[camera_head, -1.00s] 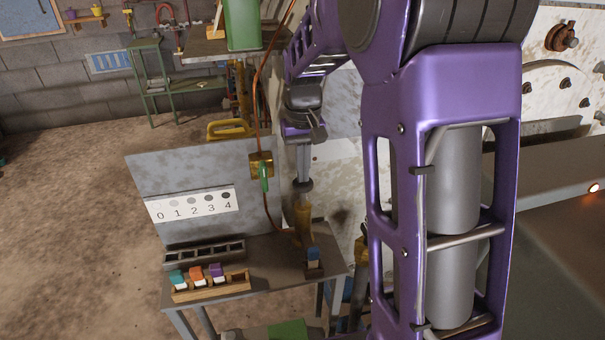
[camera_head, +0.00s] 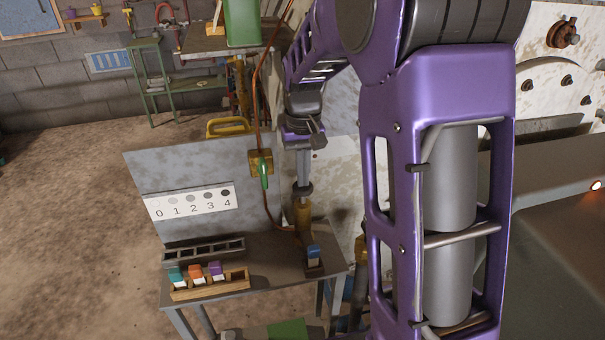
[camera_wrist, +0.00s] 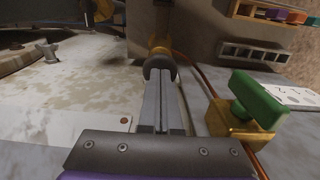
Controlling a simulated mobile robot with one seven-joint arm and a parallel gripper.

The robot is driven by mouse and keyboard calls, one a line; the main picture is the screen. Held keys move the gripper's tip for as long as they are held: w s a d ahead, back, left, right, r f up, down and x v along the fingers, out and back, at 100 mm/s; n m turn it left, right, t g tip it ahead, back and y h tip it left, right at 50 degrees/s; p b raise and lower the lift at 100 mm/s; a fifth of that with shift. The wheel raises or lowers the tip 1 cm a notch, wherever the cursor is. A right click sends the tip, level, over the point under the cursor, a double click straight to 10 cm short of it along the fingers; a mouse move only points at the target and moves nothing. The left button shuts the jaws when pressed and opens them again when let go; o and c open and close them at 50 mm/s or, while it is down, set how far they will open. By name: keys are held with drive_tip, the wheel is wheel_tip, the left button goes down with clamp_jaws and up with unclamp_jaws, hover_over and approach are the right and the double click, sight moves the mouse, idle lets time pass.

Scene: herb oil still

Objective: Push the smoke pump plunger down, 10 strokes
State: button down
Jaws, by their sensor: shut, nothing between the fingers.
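The smoke pump is a brass cylinder (camera_head: 303,217) standing upright on the small bench. Its plunger has a dark round knob (camera_head: 303,190) at the top, close above the cylinder. In the wrist view the knob (camera_wrist: 160,67) sits at the fingertips, with the brass body (camera_wrist: 159,42) beyond it. My gripper (camera_head: 304,181) points down onto the knob from above and appears to touch it. Its two fingers (camera_wrist: 163,82) are together with nothing between them. The plunger rod is mostly hidden by the knob in the wrist view.
A brass valve with a green handle (camera_head: 264,172) is close left of my gripper, on a copper pipe. A grey panel bears a 0 to 4 scale (camera_head: 192,202). A wooden rack (camera_head: 236,283) with coloured-topped vials and a blue-topped vial (camera_head: 313,252) stand on the bench.

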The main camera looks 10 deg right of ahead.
wheel_tip(320, 180, up, 2)
drive_tip(key=shift+p, duration=0.4)
drive_tip(key=shift+f+b, duration=1.35)
drive_tip(key=shift+f, duration=0.8)
drive_tip(key=shift+r+p, duration=1.45)
drive_tip(key=shift+r, duration=0.7)
drive_tip(key=shift+f+b, duration=1.2)
drive_tip(key=shift+f, duration=0.75)
drive_tip(key=shift+r, duration=0.15)
wheel_tip(320, 180, up, 2)
drive_tip(key=shift+r+p, duration=0.2)
drive_tip(key=shift+p, duration=0.9)
wheel_tip(320, 180, up, 9)
